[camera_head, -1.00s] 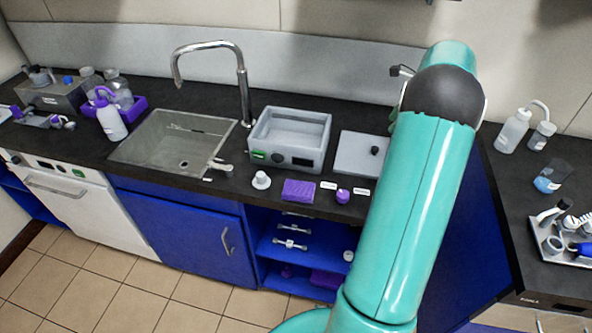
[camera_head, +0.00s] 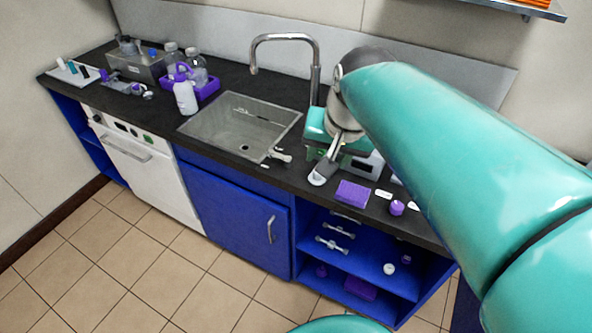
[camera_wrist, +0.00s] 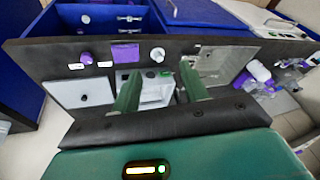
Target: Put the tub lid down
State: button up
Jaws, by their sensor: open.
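The tub lid (camera_wrist: 82,94), a flat pale panel with a small black knob, lies on the dark counter beside the tub in the wrist view.
The sink (camera_head: 240,128) and its tall faucet (camera_head: 315,75) are left of my gripper. Bottles stand in a purple tray (camera_head: 208,91) farther left.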

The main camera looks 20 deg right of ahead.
jog(key=s+a+f+n+t, duration=0.1)
jog(key=s+a+f+n, duration=0.2)
jog(key=s+a+n, duration=0.2)
jog(key=shift+s+a+n, duration=0.4)
jog(key=shift+s+a, duration=0.1)
jog(key=shift+s, duration=0.3)
jog(key=shift+c, duration=0.8)
jog(key=shift+a, duration=0.2)
